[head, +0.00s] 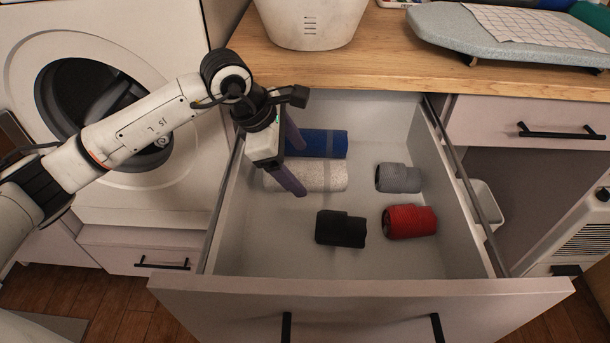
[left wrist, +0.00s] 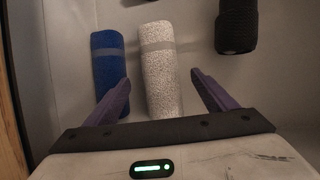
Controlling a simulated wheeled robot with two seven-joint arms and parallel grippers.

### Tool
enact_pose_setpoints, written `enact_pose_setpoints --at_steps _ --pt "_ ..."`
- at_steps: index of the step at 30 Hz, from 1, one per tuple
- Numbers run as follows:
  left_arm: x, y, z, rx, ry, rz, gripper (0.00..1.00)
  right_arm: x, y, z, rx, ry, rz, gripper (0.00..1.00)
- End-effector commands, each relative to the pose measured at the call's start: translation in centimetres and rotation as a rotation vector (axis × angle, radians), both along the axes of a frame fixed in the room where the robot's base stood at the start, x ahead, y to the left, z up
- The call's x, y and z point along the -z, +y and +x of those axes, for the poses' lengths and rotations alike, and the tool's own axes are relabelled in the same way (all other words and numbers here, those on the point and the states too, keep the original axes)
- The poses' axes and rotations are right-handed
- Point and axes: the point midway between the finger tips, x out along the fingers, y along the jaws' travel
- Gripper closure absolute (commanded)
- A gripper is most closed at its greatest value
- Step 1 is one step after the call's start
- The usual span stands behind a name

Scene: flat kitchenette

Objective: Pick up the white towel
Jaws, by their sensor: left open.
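The white towel (head: 322,177) is a speckled roll with a grey band, lying in the open drawer next to a blue rolled towel (head: 326,144). In the left wrist view the white towel (left wrist: 160,75) lies between the two purple fingers of my left gripper (left wrist: 163,95), with the blue roll (left wrist: 108,72) left of it. My left gripper (head: 293,162) is open, above the left end of the white towel in the head view, and hides part of both rolls. I cannot tell whether the fingers touch the towel. My right gripper is not in view.
The drawer (head: 360,292) also holds a black roll (head: 340,228), a red roll (head: 409,221) and a grey roll (head: 398,178). Its side walls stand close left and right. The wooden counter (head: 400,65) lies behind, with a white basket (head: 311,22) and an ironing board (head: 505,38).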

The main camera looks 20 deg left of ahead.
Motion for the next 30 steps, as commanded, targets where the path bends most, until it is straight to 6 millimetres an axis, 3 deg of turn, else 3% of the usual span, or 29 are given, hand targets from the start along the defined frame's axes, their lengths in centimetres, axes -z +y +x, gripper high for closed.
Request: enact_pose_setpoints --at_steps 6,15,24,30 --pt "3.0 -1.1 1.0 -0.001 0.003 -0.001 0.22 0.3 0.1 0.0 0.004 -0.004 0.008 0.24" --pt "3.4 -1.2 1.2 0.0 0.001 -0.001 0.22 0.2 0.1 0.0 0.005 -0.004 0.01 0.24" --pt "3.3 -1.3 1.2 0.0 0.001 -0.002 0.68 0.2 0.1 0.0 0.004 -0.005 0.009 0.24" --pt "3.3 -1.3 1.2 0.0 0.0 -0.002 0.68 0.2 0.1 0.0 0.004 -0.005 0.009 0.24"
